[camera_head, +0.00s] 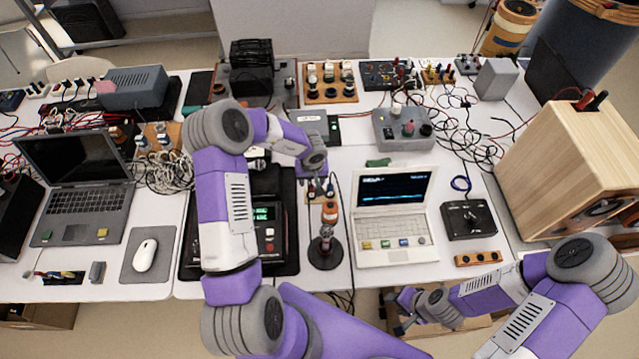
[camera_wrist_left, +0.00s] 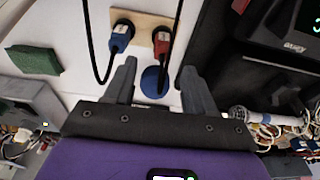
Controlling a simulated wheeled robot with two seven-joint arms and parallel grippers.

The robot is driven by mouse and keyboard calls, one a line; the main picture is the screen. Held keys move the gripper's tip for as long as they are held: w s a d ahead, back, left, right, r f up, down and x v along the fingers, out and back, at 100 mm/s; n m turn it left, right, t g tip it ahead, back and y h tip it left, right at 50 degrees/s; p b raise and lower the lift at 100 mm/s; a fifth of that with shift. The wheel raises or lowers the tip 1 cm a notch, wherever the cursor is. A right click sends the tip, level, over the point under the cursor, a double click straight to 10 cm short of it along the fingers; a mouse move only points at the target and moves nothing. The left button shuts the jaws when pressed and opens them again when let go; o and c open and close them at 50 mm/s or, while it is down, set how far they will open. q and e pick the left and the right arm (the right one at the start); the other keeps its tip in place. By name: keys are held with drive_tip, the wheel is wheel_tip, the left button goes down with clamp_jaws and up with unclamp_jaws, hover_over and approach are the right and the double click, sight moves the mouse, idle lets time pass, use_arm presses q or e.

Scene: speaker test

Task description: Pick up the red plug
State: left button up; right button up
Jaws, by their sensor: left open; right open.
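In the left wrist view a red plug (camera_wrist_left: 162,43) sits in a small wooden plate (camera_wrist_left: 142,29), with a black cable running from it. A blue plug (camera_wrist_left: 121,36) sits in the same plate. My left gripper (camera_wrist_left: 160,82) is open and empty. Its fingers point toward the plate, apart from the red plug. In the head view my left gripper (camera_head: 322,183) is over the middle of the table; the plug there is mostly hidden. My right gripper (camera_head: 405,304) is open and empty at the table's front edge.
A blue disc (camera_wrist_left: 154,80) lies between the left fingers in the wrist view. A laptop (camera_head: 395,222), a black stand (camera_head: 325,250) and a black meter (camera_head: 265,235) are near my left arm. A wooden speaker (camera_head: 560,160) with red and black plugs stands at right.

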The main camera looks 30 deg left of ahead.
sight(311, 187)
use_arm(q)
drive_tip(key=shift+w+f, duration=0.3)
drive_tip(key=shift+f, duration=0.5)
drive_tip(key=shift+s+a+f+b, duration=0.15)
drive_tip(key=shift+f+b, duration=0.3)
drive_tip(key=shift+f, duration=0.15)
drive_tip(key=f, duration=0.1)
drive_tip(key=f+b, duration=0.1)
drive_tip(key=f, duration=0.2)
drive_tip(key=shift+w+a+f, duration=0.25)
drive_tip(key=shift+a+f, duration=0.05)
drive_tip(key=shift+f, duration=0.05)
drive_tip(key=shift+r, duration=0.1)
drive_tip(key=shift+c, duration=0.3)
clamp_jaws()
